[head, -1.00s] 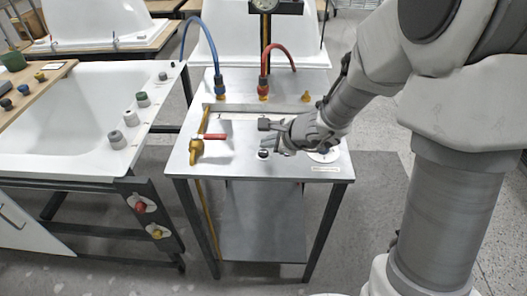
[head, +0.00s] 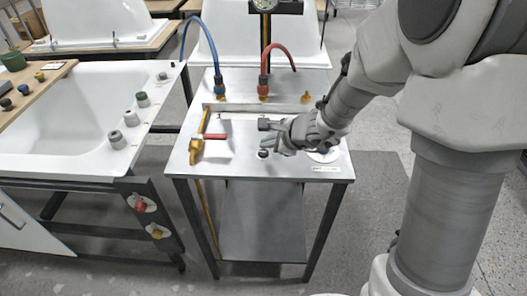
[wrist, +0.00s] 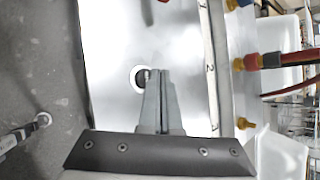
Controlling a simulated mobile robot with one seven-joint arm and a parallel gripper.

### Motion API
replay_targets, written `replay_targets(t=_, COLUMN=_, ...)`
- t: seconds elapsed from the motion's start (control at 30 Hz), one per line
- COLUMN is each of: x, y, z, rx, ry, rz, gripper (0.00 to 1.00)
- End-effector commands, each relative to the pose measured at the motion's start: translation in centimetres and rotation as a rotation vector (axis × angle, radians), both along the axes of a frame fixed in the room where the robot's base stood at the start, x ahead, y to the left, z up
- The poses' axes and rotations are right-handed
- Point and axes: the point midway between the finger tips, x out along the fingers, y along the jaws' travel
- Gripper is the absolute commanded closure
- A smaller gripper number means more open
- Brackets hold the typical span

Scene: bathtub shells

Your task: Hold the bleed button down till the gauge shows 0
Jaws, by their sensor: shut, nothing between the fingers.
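A small dark round button (head: 263,153) sits on the metal bench top near its front edge. In the wrist view the button (wrist: 139,78) has a pale ring around it. My gripper (wrist: 158,74) is shut and empty, its fingertips pointing down beside the button in that view and partly overlapping its edge. In the head view my gripper (head: 283,148) is just right of the button. I cannot tell whether the tips touch it or whether it is pressed. The round gauge (head: 265,5) is at the top edge, partly cut off; its reading is too small to tell.
A blue hose (head: 190,42) and a red hose (head: 284,52) rise at the back. A round white plate (head: 326,157) lies under my wrist. A white bathtub (head: 70,105) stands at left.

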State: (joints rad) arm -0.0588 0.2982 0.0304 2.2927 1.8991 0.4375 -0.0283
Motion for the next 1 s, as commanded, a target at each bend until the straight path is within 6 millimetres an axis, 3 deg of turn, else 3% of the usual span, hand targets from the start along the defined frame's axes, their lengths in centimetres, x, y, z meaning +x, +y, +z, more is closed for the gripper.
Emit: replay_targets(t=1.0, x=0.0, y=0.0, z=-1.13, rx=0.0, ry=0.0, rz=0.0, gripper=1.0)
